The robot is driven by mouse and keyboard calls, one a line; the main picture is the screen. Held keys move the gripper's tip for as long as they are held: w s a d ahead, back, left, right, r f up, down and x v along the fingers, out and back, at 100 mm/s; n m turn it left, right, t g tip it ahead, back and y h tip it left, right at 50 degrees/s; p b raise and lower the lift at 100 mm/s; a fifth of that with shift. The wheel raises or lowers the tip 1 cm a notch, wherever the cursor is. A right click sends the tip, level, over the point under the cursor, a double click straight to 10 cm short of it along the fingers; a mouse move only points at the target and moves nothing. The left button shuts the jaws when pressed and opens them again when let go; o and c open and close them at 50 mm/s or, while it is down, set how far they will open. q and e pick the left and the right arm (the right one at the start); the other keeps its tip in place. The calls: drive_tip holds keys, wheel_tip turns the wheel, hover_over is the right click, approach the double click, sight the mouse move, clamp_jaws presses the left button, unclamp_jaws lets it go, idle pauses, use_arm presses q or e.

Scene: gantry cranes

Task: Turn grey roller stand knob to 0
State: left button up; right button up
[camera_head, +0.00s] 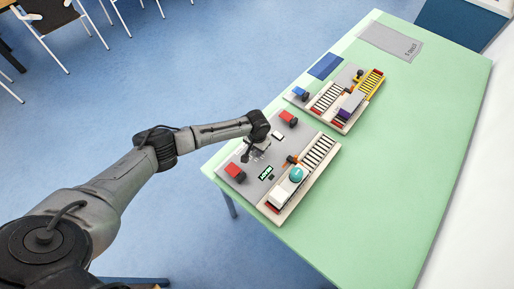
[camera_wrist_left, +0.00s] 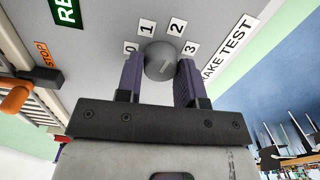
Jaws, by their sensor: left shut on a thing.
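The grey knob (camera_wrist_left: 160,60) sits on a grey panel (camera_wrist_left: 105,20), with number labels 0 (camera_wrist_left: 130,47), 1 (camera_wrist_left: 147,27), 2 (camera_wrist_left: 177,27) and 3 (camera_wrist_left: 191,48) in an arc around its far side. A faint line shows on its face, but I cannot tell which number it points to. My left gripper (camera_wrist_left: 158,72) is shut on the knob, one purple finger on each side. In the head view my left gripper (camera_head: 249,153) is over the grey panel of the nearer stand (camera_head: 262,185) and hides the knob. My right gripper is not in view.
A STOP label (camera_wrist_left: 48,54) and an orange part (camera_wrist_left: 15,99) are left of the knob; a BRAKE TEST label (camera_wrist_left: 230,52) is right. Red blocks (camera_head: 235,172) stand on the nearer panel. A second stand (camera_head: 340,95) is behind. The green table (camera_head: 400,170) is clear at right.

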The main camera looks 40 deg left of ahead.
use_arm(q)
drive_tip(key=shift+r+n+p, duration=0.1)
drive_tip(key=shift+n+p, duration=0.3)
drive_tip(key=shift+p, duration=0.2)
drive_tip(key=n+p, duration=0.4)
drive_tip(key=p, duration=0.1)
drive_tip(key=shift+s+r+n+p, duration=0.1)
drive_tip(key=shift+n+p, duration=0.2)
drive_tip(key=shift+n, duration=0.1)
drive_tip(key=n+p, duration=0.2)
drive_tip(key=n, duration=0.1)
drive_tip(key=shift+n+p, duration=0.3)
drive_tip(key=shift+p, duration=0.05)
drive_tip(key=n+p, duration=0.1)
drive_tip(key=n, duration=0.1)
drive_tip(key=shift+n, duration=0.3)
drive_tip(key=n+p, duration=0.1)
drive_tip(key=n, duration=0.1)
drive_tip(key=shift+n, duration=0.4)
drive_tip(key=n+p, duration=0.1)
drive_tip(key=n, duration=0.2)
drive_tip(key=shift+a, duration=0.1)
drive_tip(key=shift+f+n, duration=0.2)
drive_tip(key=shift+n, duration=0.9)
drive_tip(key=shift+p, duration=0.3)
